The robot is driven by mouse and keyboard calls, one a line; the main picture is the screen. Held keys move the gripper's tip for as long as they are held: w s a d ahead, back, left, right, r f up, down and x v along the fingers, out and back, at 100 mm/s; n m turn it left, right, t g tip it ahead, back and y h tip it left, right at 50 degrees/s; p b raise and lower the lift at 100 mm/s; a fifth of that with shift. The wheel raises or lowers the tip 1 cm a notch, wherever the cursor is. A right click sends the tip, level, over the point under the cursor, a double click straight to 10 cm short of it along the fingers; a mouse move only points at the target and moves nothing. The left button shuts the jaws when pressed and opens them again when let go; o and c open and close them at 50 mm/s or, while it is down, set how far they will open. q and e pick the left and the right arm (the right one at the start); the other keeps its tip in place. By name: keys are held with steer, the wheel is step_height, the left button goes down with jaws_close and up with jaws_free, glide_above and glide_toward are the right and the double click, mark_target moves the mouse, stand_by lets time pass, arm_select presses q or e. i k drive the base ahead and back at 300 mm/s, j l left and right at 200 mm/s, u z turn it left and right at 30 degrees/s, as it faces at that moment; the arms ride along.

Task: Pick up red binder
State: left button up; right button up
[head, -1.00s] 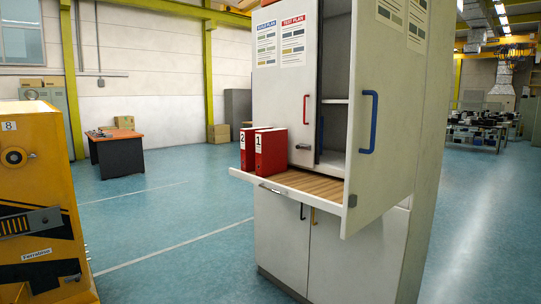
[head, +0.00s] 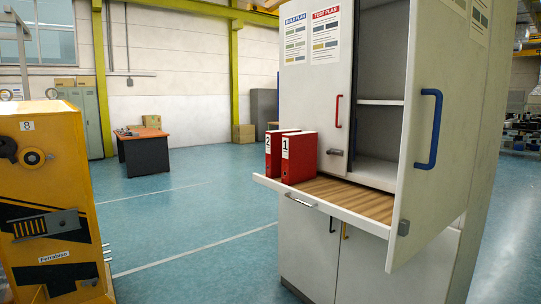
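Two red binders stand upright side by side at the left end of a pull-out wooden shelf (head: 345,194) on a white cabinet. The binder labelled 1 (head: 303,155) is on the right and nearer. The binder labelled 2 (head: 272,158) is on the left and partly hidden behind it. Neither of my grippers shows in the head view.
The cabinet's right door (head: 445,140), with a blue handle, stands open beside the shelf. The left door (head: 318,105), with a red handle, is shut. A yellow machine (head: 50,190) stands at the left. Blue floor (head: 190,225) lies clear between them.

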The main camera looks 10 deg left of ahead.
mark_target(299, 150)
steer(key=i+j+u, duration=0.25)
steer(key=i, duration=0.55)
steer(key=i+u, duration=0.3)
steer(key=i, duration=0.45)
